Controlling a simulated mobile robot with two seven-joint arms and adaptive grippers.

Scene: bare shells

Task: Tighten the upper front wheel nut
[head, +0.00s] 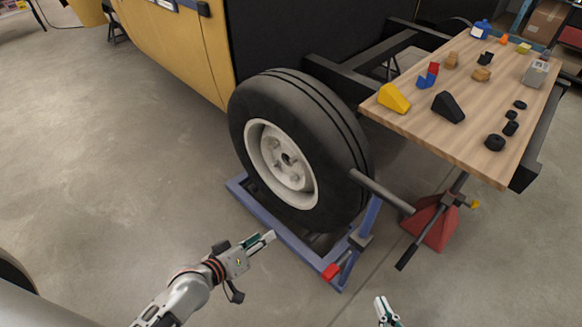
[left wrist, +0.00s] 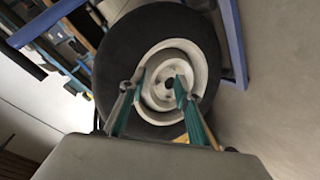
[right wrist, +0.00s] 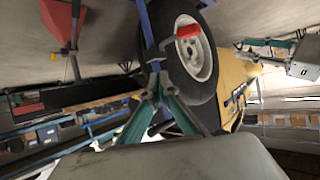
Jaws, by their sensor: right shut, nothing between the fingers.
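The wheel (head: 341,150) has a black tyre and a pale rim (head: 256,163). Small nuts surround its dark centre hole (head: 287,159); I cannot tell for sure which is the upper front nut or how tight any is. The left wrist view faces the wheel's tyre (left wrist: 112,75) and hub (left wrist: 170,83), the nuts too small to make out singly. My left gripper (head: 271,237) is open and empty, in front of and below the wheel, apart from it. It also shows in the left wrist view (left wrist: 157,77). My right gripper (head: 380,301) is shut and empty, low at the right; its tips meet in the right wrist view (right wrist: 155,72).
The wheel rests in a blue stand (head: 285,232) with a red-ended lever (head: 331,272) and a dark bar. A wooden table (head: 455,140) with several blocks and black parts is at the right, a red jack stand (head: 430,225) below it. Floor at left is clear.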

